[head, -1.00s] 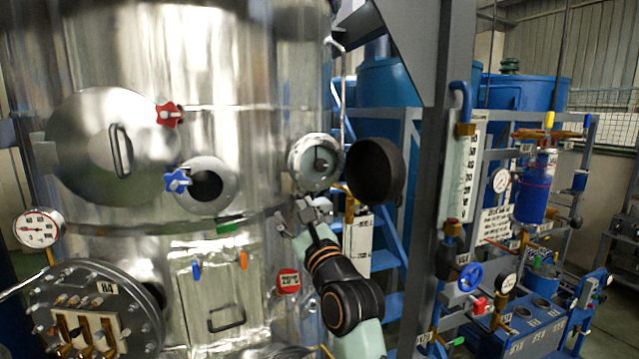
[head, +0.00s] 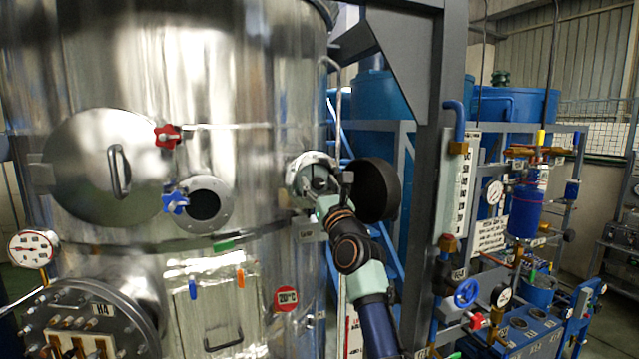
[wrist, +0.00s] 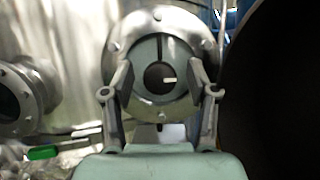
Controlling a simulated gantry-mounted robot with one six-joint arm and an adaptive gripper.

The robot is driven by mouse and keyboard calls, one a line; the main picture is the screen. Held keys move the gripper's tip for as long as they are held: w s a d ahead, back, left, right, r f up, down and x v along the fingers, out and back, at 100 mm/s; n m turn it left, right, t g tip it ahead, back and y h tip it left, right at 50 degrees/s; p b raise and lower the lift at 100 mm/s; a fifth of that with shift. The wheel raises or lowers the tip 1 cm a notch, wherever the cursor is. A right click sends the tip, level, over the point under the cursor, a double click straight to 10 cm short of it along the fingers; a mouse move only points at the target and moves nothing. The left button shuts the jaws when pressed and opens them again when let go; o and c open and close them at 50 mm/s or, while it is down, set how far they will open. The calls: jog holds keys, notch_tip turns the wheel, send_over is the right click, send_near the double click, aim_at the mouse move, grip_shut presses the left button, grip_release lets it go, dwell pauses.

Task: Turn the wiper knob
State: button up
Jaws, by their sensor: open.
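The wiper knob (wrist: 160,77) is a dark round knob with a pale mark pointing right. It sits in the middle of a round flanged sight port (wrist: 119,33) on the steel vessel. In the wrist view my gripper (wrist: 161,90) is open, with one finger on each side of the knob. Whether the fingers touch the knob or port, I cannot tell. In the head view my gripper (head: 326,187) is in front of the port (head: 297,170) and hides part of it; the knob is hard to make out there.
A dark round cover (head: 376,190) stands swung open just right of the port, close to my gripper. A grey post (head: 428,200) rises further right. To the left are a small port (head: 205,203), a blue star knob (head: 175,203) and a red star knob (head: 167,136).

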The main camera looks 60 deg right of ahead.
grip_shut()
dwell(0.3)
jog(key=shift+f+n+b, duration=0.1)
jog(key=shift+n+b, duration=0.2)
jog(key=shift+b, duration=0.15)
